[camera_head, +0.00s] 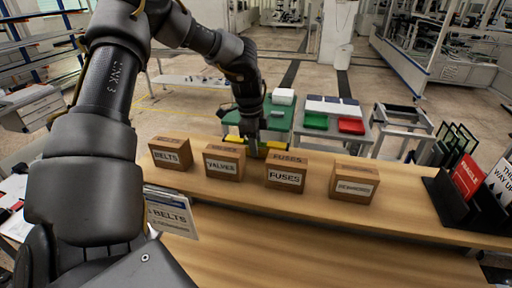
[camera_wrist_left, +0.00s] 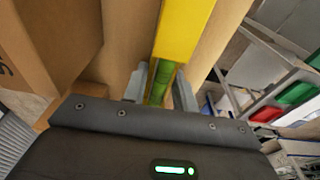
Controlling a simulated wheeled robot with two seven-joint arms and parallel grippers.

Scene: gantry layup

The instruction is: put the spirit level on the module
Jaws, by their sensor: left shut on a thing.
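The spirit level (camera_head: 275,145) is a yellow bar behind the VALVES and FUSES boxes in the head view. In the left wrist view the yellow spirit level (camera_wrist_left: 178,32) runs up from between the fingers, with a green part low down. My left gripper (camera_head: 253,150) is shut on it; its fingers (camera_wrist_left: 160,88) stand on either side of the bar in the wrist view. The boxes partly hide the level and the fingertips in the head view. I cannot tell which thing is the module. My right gripper is not in view.
Labelled cardboard boxes stand in a row on the wooden bench: BELTS (camera_head: 171,153), VALVES (camera_head: 224,161), FUSES (camera_head: 286,171) and another (camera_head: 353,182). A black rack (camera_head: 447,203) with signs is at right. Behind are a green-topped table (camera_head: 276,119) and red bin (camera_head: 350,127).

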